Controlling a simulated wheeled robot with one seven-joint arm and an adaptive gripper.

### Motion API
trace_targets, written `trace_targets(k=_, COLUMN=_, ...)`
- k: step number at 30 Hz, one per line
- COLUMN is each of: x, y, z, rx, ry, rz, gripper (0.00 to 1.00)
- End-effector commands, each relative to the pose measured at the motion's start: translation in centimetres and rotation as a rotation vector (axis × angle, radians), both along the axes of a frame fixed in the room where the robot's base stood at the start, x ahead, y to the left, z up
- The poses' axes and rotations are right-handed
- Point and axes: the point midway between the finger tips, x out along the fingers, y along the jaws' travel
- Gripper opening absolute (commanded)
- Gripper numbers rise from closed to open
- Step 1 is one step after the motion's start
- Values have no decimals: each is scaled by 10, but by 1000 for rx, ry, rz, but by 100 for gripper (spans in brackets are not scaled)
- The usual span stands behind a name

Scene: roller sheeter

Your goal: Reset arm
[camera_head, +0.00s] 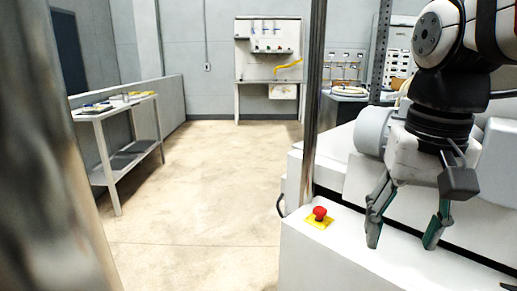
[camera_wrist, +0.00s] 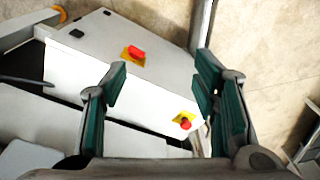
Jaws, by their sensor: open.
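My gripper (camera_head: 404,240) hangs at the right in the head view, fingers pointing down over the white machine (camera_head: 340,255). Its two fingers are spread apart with nothing between them. In the wrist view my gripper (camera_wrist: 160,85) also shows open, with green finger pads. A red emergency button on a yellow plate (camera_head: 319,214) sits on the machine top, left of my gripper and apart from it. The wrist view shows a red button (camera_wrist: 136,54) beyond the fingertips and another red button (camera_wrist: 184,122) between the fingers.
A metal post (camera_head: 314,110) rises close to the left of my arm, and a blurred post (camera_head: 60,150) fills the left edge. A side table (camera_head: 115,112) stands at the left wall. A white panel bench (camera_head: 268,75) is at the back. The floor (camera_head: 200,190) between is clear.

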Motion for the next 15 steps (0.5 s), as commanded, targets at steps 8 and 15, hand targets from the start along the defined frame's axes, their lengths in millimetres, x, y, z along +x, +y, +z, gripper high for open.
trace_targets(k=8, x=-92, y=1, z=-46, rx=-12, ry=-18, rz=157, gripper=54)
trace_targets(k=15, x=-139, y=1, z=-82, rx=-20, ry=-26, rz=247, gripper=54)
